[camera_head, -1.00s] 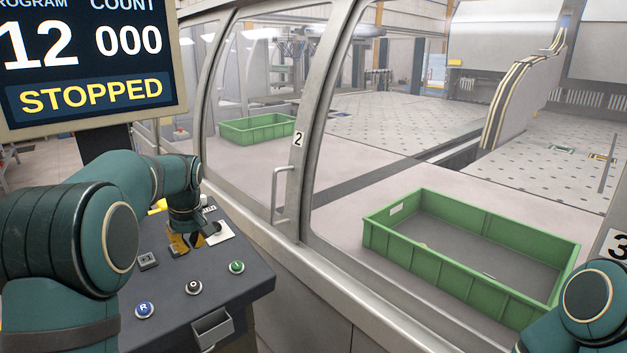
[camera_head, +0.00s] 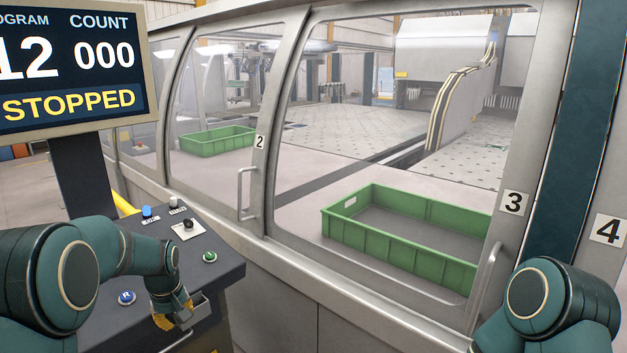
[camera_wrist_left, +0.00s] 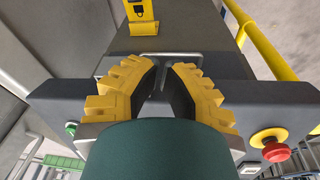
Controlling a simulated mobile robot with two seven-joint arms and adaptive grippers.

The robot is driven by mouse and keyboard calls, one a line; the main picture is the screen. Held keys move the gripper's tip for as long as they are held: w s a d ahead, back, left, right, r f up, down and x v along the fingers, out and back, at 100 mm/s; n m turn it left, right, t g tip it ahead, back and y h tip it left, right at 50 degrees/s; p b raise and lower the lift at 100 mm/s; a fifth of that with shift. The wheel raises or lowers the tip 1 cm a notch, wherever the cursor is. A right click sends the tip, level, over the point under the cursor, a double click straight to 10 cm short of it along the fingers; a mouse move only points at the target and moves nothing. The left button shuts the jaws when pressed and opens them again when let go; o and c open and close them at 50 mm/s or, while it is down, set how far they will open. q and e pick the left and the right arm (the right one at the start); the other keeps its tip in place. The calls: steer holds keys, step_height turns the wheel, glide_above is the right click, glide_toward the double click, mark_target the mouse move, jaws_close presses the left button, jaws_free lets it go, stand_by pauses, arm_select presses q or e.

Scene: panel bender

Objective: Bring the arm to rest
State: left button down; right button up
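My left arm comes in from the left over the dark control console (camera_head: 228,284). Its yellow-fingered left gripper (camera_head: 172,318) points down near the console's front edge, beside a small grey holder (camera_head: 196,306). In the left wrist view the two yellow fingers of this gripper (camera_wrist_left: 163,67) stand apart, with nothing seen held between them. The arm's green cover hides the lower middle of that view. My right arm shows only as a green joint at the lower right of the head view; its gripper is out of frame.
The console carries a black selector knob (camera_head: 188,225), a blue R button (camera_head: 127,297) and a green button (camera_head: 209,257). A red emergency button (camera_wrist_left: 277,151) is at the wrist view's right. The screen (camera_head: 75,75) reads STOPPED. A green crate (camera_head: 400,247) sits behind glazed panels.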

arm_select(q)
steer(key=s+d+f+m+h+b, duration=0.1)
steer(key=s+d+f+m+h, duration=0.1)
steer(key=s+d+f, duration=0.7)
steer(key=s+d+f+m+h+b, duration=0.15)
steer(key=s+d+f, duration=0.35)
steer(key=f, duration=0.8)
steer(key=s+d+f+m+h+b, duration=0.1)
steer(key=s+d+f+m, duration=0.1)
steer(key=s+d, duration=0.5)
steer(key=s+f, duration=0.1)
steer(key=s, duration=0.3)
steer(key=shift+s+d+f, duration=0.2)
steer(key=shift+d+f, duration=0.2)
arm_select(e)
steer(key=f, duration=0.2)
steer(key=s+f, duration=0.1)
steer(key=f, duration=0.1)
steer(key=shift+a+f, duration=0.1)
steer(key=shift+f, duration=0.1)
steer(key=shift+w, duration=0.15)
